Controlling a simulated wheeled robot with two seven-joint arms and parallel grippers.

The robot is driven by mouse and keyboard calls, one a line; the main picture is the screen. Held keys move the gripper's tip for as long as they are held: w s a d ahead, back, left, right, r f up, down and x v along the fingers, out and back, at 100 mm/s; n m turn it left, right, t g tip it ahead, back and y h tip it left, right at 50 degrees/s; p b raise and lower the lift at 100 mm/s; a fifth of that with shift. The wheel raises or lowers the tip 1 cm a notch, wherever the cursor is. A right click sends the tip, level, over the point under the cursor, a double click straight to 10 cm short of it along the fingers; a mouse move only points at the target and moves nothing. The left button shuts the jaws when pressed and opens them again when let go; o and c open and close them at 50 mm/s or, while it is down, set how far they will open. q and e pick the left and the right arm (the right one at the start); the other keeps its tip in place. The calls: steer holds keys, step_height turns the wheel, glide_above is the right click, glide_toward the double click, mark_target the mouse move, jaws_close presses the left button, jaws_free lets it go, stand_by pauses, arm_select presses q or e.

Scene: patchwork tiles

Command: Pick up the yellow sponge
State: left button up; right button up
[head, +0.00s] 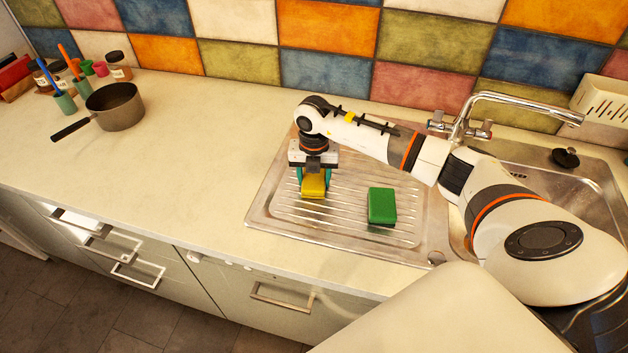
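The yellow sponge (313,188) is at the left part of the metal drainboard in the head view. The gripper hides the sponge's far end, and I cannot tell whether the sponge rests on the drainboard or is slightly raised. My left gripper is not in view.
A green sponge (382,206) lies on the ridged drainboard (272,205), right of the yellow one. The faucet (480,105) and sink basin are at the right. A saucepan (117,107), cups and jars stand at the far left. The counter between is clear.

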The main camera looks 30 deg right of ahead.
mark_target(314, 178)
steer(key=c, duration=0.3)
step_height(314, 178, up, 9)
steer(key=shift+r+b, duration=0.1)
steer(key=shift+b, duration=1.15)
steer(key=shift+r, duration=0.4)
